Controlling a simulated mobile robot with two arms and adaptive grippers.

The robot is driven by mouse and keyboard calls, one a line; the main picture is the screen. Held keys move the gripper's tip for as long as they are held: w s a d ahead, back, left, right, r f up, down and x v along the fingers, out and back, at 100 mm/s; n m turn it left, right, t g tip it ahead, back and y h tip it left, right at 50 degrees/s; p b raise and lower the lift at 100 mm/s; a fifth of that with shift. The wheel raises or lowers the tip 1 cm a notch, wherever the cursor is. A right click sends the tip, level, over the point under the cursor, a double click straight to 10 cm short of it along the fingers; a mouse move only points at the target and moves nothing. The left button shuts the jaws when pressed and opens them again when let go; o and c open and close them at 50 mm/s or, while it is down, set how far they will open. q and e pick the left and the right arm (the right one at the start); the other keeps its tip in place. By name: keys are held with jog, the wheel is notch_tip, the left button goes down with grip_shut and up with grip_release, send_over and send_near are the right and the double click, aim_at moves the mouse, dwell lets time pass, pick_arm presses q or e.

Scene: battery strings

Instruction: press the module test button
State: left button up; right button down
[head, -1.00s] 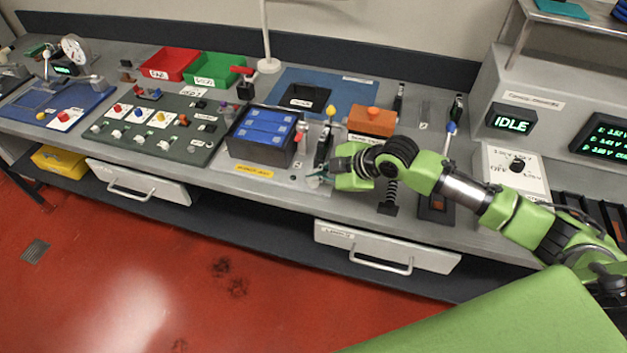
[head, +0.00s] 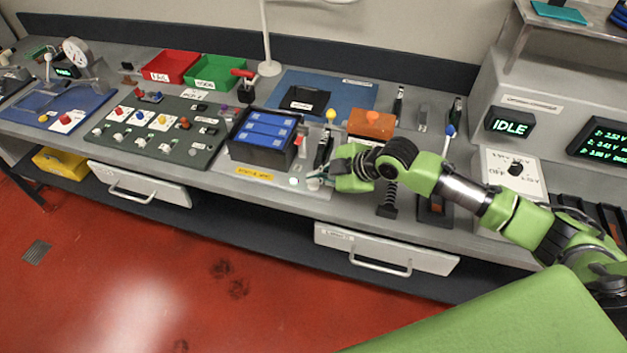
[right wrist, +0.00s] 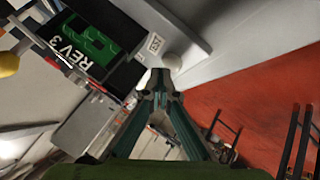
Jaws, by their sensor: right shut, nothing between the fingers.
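The test button looks like a small white round knob (head: 294,181) on the front right of the grey fixture plate (head: 225,170), beside the battery module (head: 262,138) with blue cells. In the right wrist view the white button (right wrist: 172,62) sits by a small label that seems to read TEST (right wrist: 155,45). My right gripper (head: 318,181) is shut and empty, just right of the button in the head view. In the right wrist view its closed fingertips (right wrist: 160,82) are close to the button; whether they touch it I cannot tell. My left gripper is not in view.
A lever with a yellow knob (head: 331,115) and a red-tipped lever (head: 297,140) stand close to the hand. An orange block (head: 371,123) is behind my arm. The display (head: 509,122) reads IDLE. Drawers with handles (head: 385,250) hang below the bench edge.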

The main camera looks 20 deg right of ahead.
jog(key=shift+r, duration=0.4)
notch_tip(320, 180, up, 5)
jog(key=p, duration=0.5)
dwell(0.7)
